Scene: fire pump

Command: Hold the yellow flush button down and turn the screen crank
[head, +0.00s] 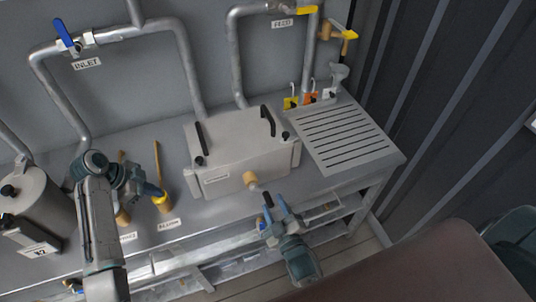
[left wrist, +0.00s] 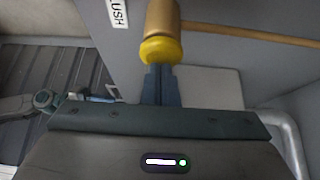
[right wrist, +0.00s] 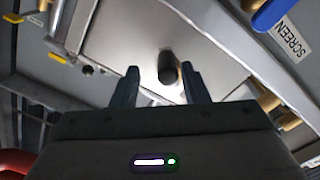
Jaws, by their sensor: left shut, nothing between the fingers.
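The yellow flush button (head: 163,203) is a yellow-capped post on the bench at the left; it also shows in the left wrist view (left wrist: 161,50). My left gripper (head: 155,190) is shut and empty, its tips against or just in front of the yellow cap. How far the button is pressed I cannot tell. The screen crank (head: 251,178) sticks out of the front of the grey box, with a dark handle (head: 268,199). My right gripper (head: 281,210) is open. In the right wrist view its fingers flank the dark handle (right wrist: 167,67), with gaps on both sides.
The grey screen box (head: 240,145) stands on the metal bench. A slotted drain plate (head: 345,135) lies to its right. A grey canister (head: 35,200) stands at the far left. Pipes and a blue inlet lever (head: 64,34) run along the wall.

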